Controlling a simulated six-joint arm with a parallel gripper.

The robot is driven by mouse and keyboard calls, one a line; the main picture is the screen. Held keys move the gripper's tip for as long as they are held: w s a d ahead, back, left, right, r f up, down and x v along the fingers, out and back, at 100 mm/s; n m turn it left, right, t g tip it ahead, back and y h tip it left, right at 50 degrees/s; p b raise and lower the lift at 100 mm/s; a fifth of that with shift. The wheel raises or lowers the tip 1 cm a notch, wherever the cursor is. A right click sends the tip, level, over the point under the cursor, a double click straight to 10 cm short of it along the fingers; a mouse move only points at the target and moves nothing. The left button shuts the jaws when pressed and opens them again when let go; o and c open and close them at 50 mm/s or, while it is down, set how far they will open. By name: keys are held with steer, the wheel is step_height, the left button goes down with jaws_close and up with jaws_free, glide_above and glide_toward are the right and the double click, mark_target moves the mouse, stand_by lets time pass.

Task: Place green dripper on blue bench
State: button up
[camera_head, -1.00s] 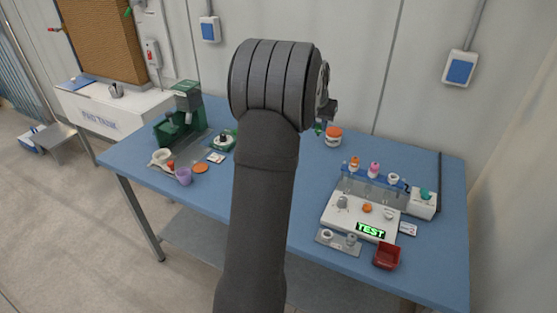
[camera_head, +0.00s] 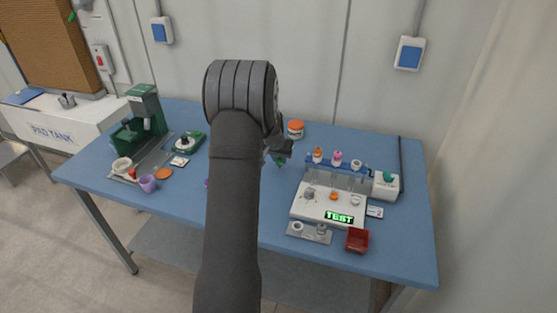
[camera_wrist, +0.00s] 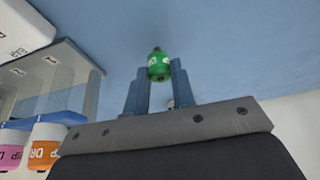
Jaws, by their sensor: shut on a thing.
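My gripper (camera_wrist: 160,88) is shut on the green dripper (camera_wrist: 159,68), a small green bottle with a dark tip and a pale label. In the wrist view the dripper sits between the two blue-grey fingers, with the blue bench (camera_wrist: 180,25) behind it. In the head view my gripper (camera_head: 279,148) is over the middle of the blue bench (camera_head: 390,250), and a bit of the green dripper (camera_head: 280,162) shows below it. I cannot tell whether the dripper touches the bench. My arm hides part of the bench.
A rack with an orange dripper (camera_head: 318,155) and a pink dripper (camera_head: 337,158) stands to the right, behind a white TEST device (camera_head: 312,209). A red tray (camera_head: 357,240) is at the front right. An orange-lidded jar (camera_head: 296,130) stands behind my gripper. A green machine (camera_head: 143,112) is left.

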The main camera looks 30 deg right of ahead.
steer(key=shift+f, duration=0.45)
steer(key=shift+f, duration=0.15)
steer(key=o, duration=1)
steer(key=shift+c, duration=0.2)
steer(key=v, duration=1.2)
